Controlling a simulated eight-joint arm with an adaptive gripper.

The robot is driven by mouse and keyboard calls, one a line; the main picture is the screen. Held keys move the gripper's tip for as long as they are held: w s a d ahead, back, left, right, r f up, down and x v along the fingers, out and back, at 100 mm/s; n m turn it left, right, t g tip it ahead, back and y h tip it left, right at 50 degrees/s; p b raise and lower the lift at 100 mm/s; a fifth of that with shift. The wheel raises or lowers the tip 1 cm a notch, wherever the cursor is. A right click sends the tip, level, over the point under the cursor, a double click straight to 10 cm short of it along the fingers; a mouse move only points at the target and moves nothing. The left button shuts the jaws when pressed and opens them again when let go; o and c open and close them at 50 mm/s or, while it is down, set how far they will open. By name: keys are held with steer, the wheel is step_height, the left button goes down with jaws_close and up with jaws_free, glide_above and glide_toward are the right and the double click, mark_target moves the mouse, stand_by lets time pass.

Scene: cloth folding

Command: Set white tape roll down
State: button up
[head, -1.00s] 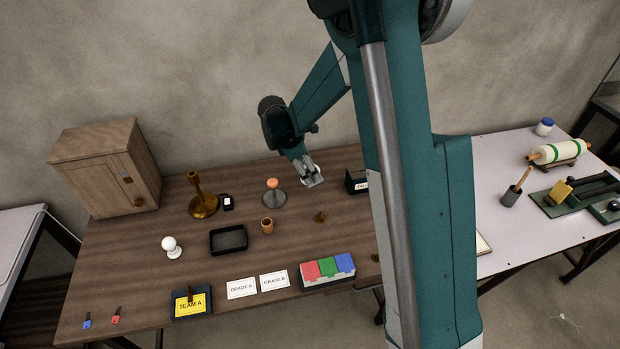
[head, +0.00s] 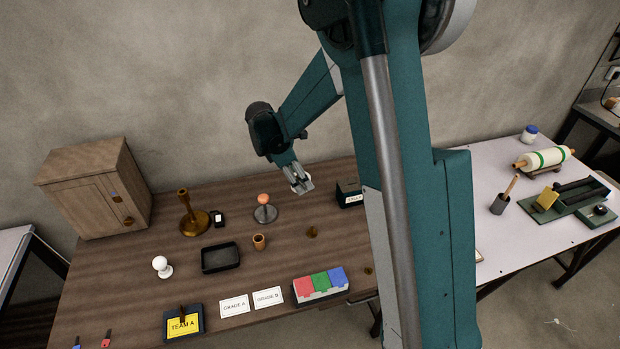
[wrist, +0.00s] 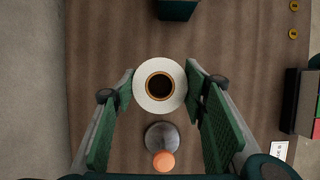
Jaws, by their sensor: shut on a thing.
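The white tape roll (wrist: 143,101) sits between the two green fingers of my gripper (wrist: 160,95) in the wrist view. It is a white ring with a dark hole and a brown core. My gripper is shut on it, with a finger pad at either side. In the head view my gripper (head: 301,188) is over the back of the brown wooden table (head: 130,285), behind and right of the orange-topped stand. The roll shows there only as a small pale patch, and I cannot tell its height above the table.
The stand with the orange ball (head: 264,208) is close to my gripper and also shows in the wrist view (wrist: 163,150). A dark labelled box (head: 348,193) stands to the right. A wooden cup (head: 259,242) and black tray (head: 220,257) are in front. Bare table lies between.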

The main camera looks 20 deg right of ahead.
steer(key=shift+r, duration=0.1)
step_height(320, 180, up, 5)
steer(key=w+d+f+n+t+b, duration=0.1)
steer(key=w+d, duration=0.2)
steer(key=d, duration=1.4)
steer(key=w+d+n+b, duration=0.15)
steer(key=w+d, duration=0.25)
steer(key=d, duration=1.3)
steer(key=s+d+n+b, duration=0.1)
steer(key=s+d, duration=0.3)
steer(key=d, duration=0.9)
steer(key=s+d+b, duration=0.1)
steer(key=s+d, duration=0.2)
steer(key=d, duration=1)
steer(key=s+d+n+b, duration=0.1)
steer(key=s+d, duration=0.3)
steer(key=d, duration=0.9)
step_height(320, 180, down, 12)
steer(key=shift+a+t, duration=0.3)
steer(key=shift+t, duration=0.1)
